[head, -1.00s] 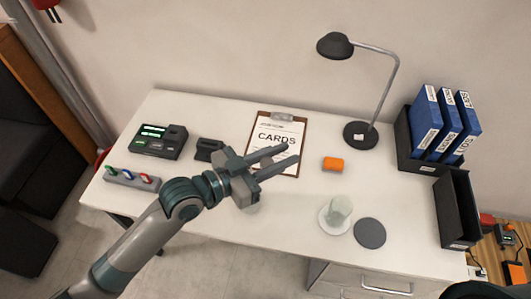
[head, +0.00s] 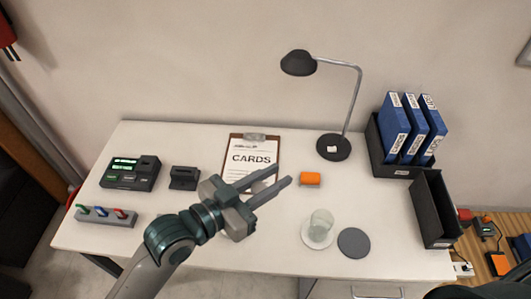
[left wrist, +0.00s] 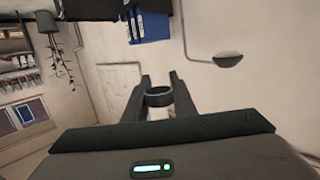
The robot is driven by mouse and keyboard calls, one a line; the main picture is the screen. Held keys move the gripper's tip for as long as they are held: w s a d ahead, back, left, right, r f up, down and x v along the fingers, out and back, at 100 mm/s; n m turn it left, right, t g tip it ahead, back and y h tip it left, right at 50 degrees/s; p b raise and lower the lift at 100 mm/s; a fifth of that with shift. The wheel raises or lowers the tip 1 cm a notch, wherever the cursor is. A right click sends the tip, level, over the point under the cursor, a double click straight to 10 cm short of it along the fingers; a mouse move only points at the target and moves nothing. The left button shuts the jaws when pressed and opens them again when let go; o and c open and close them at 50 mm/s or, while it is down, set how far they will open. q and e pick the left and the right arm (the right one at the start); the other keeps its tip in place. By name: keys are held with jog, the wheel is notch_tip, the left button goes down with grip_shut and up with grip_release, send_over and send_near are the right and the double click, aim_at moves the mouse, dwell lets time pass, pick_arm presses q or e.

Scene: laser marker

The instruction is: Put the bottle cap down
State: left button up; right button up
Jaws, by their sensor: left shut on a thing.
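My left gripper (head: 280,178) is over the middle of the white desk, its fingers pointing up and to the right near the clipboard's lower edge. It is shut on the bottle cap. In the left wrist view the cap (left wrist: 159,99) is a dark ring between the two fingers (left wrist: 160,82). In the head view it is mostly hidden by the fingers. The cap looks held above the desk, but its height is hard to tell. My right gripper is not in view.
Blue binders (head: 395,128) and a black tray (head: 433,210) stand at right.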

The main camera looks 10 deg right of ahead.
pick_arm(q)
jog(key=w+a+n+t+y+b, duration=0.2)
jog(key=w+a+n+t+y, duration=0.3)
jog(key=a, duration=0.5)
jog(key=w+a+n+t+y+b, duration=0.2)
jog(key=w+a+n+t+y, duration=0.15)
jog(key=w+a, duration=0.55)
jog(key=s+a+f+n+y, duration=0.1)
jog(key=a+n+y, duration=0.1)
jog(key=a, duration=0.4)
jog(key=s+a+f+n+y, duration=0.1)
jog(key=s+a+n+y, duration=0.1)
jog(key=a+y, duration=0.2)
jog(key=shift+a, duration=1.2)
jog(key=shift+d, duration=0.15)
jog(key=d+m+g+h, duration=0.8)
jog(key=d+m+h, duration=0.4)
jog(key=d, duration=0.6)
jog(key=shift+s+r+h, duration=0.2)
jog(key=shift+r+h, duration=0.05)
jog(key=shift+h, duration=1)
